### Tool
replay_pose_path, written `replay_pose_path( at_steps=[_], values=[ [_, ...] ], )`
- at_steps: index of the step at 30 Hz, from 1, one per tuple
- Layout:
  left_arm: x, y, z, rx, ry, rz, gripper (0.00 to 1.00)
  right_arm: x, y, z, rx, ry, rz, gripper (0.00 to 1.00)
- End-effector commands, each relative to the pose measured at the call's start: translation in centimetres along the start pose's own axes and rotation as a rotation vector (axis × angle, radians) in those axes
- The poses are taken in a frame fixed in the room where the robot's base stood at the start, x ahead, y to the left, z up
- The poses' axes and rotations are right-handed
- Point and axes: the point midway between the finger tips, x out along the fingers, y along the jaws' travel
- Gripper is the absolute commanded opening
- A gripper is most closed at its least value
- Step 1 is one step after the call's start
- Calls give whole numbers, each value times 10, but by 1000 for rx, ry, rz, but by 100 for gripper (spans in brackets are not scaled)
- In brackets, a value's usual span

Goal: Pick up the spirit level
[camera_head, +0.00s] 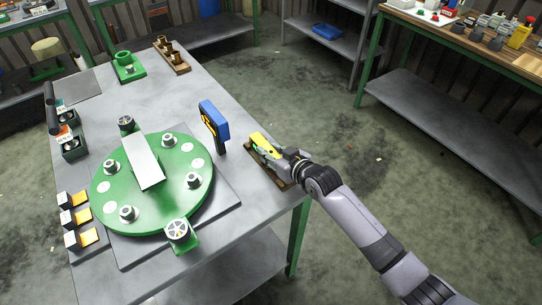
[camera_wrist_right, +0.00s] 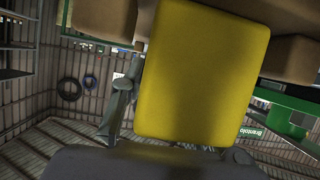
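The yellow spirit level (camera_head: 261,142) lies at a brown wooden holder (camera_head: 253,153) on the right edge of the grey table. In the right wrist view a yellow face of the level (camera_wrist_right: 203,70) fills the middle, very close to the camera, with brown holder blocks (camera_wrist_right: 103,18) beyond it. My right gripper (camera_head: 278,158) is at the near end of the level, over the holder. Its fingers are largely hidden, so I cannot tell whether they are closed on the level. My left gripper is not in view.
A green round plate (camera_head: 150,215) with several metal fittings fills the middle of the table. A blue-and-black handheld tool (camera_head: 214,120) stands upright just left of the level. Open floor lies right of the table.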

Motion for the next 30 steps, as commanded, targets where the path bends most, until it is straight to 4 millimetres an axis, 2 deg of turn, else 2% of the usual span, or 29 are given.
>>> replay_pose_path(
  at_steps=[1, 11, 25, 30],
  values=[
    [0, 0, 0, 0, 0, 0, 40, 0, 0, 0, 0, 0, 0, 22],
    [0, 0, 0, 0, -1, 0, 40, 0, 0, 0, 0, 0, 0, 0],
    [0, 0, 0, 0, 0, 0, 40, -1, 0, -3, -1, 4, 0, 0],
    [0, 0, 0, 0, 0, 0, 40, -5, 0, -14, -2, 6, -1, 0]
  ],
)
